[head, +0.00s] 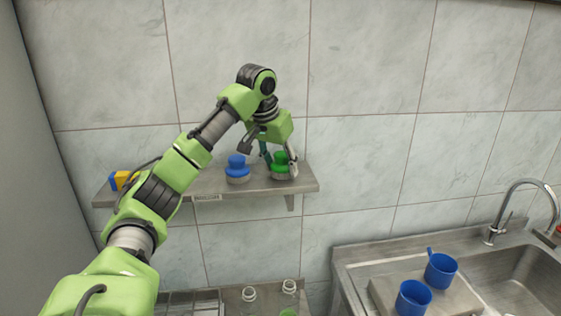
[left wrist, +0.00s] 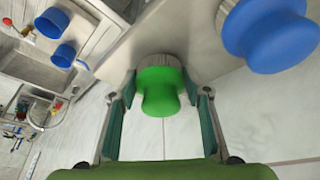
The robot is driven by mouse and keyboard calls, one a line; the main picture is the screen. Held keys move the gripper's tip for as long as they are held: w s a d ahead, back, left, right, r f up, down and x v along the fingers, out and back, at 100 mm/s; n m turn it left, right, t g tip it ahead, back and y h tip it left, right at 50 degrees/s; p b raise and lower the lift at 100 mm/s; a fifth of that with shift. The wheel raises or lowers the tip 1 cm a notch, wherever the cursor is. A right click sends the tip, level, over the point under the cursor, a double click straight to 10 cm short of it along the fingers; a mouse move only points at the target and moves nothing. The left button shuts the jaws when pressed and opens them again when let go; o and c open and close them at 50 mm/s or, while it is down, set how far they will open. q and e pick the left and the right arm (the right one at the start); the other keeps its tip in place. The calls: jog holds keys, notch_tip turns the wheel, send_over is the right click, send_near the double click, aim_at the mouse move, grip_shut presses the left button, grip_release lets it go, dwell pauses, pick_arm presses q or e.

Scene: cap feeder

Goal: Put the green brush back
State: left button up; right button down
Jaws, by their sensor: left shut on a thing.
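The green brush (head: 281,160) is upright at the right end of the wall shelf, with its pale bristle base at the shelf surface. I cannot tell whether it touches the shelf. My left gripper (head: 279,167) reaches down from above and is shut on the green brush. In the left wrist view the green brush (left wrist: 160,92) is between the two fingers. The blue brush (head: 237,165) stands just left of it on the shelf, and it also shows in the left wrist view (left wrist: 270,35).
The metal wall shelf (head: 210,182) has a blue and yellow item (head: 122,180) at its left end. Below right is a sink (head: 520,285) with two blue cups (head: 413,297) beside it. White rings (head: 249,293) lie on the lower counter. The tiled wall stands close behind.

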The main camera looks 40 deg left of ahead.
pick_arm(q)
jog(key=shift+f, duration=0.15)
jog(key=o, duration=1.1)
jog(key=shift+c, duration=0.2)
